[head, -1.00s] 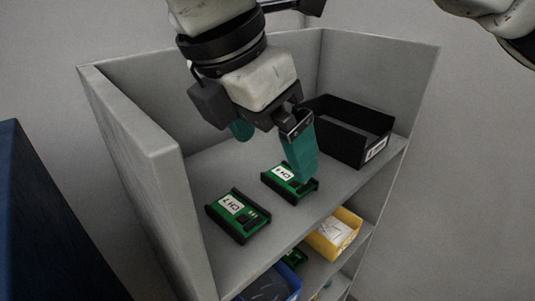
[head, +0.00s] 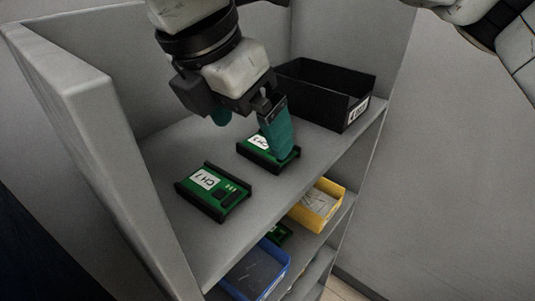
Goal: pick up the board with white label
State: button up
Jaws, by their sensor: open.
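Two green boards with black edge rails and white labels lie flat on the top shelf in the head view. The nearer board (head: 212,190) has a label reading "CH 7" and is fully visible. The farther board (head: 262,152) also has a white label, partly covered by my gripper. My gripper (head: 247,138) points down over the farther board with its green fingers spread apart. The right finger overlaps the right part of that board; I cannot tell whether it touches. The left finger shows behind the board. Nothing is seen held.
A black bin (head: 325,92) with a label stands at the back right of the top shelf (head: 165,245). A grey side wall (head: 85,120) bounds the left. Lower shelves hold a yellow bin (head: 318,204), a blue bin (head: 258,272) and another green board (head: 279,235).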

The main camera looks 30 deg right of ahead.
aim_at(258, 152)
jog(key=b+x, duration=0.2)
jog(key=b, duration=0.1)
jog(key=shift+a+f, duration=0.1)
jog(key=shift+f, duration=0.4)
jog(key=shift+b+x, duration=1)
jog(key=shift+b, duration=0.2)
jog(key=shift+r, duration=0.1)
jog(key=shift+c, duration=0.4)
jog(key=c, duration=0.8)
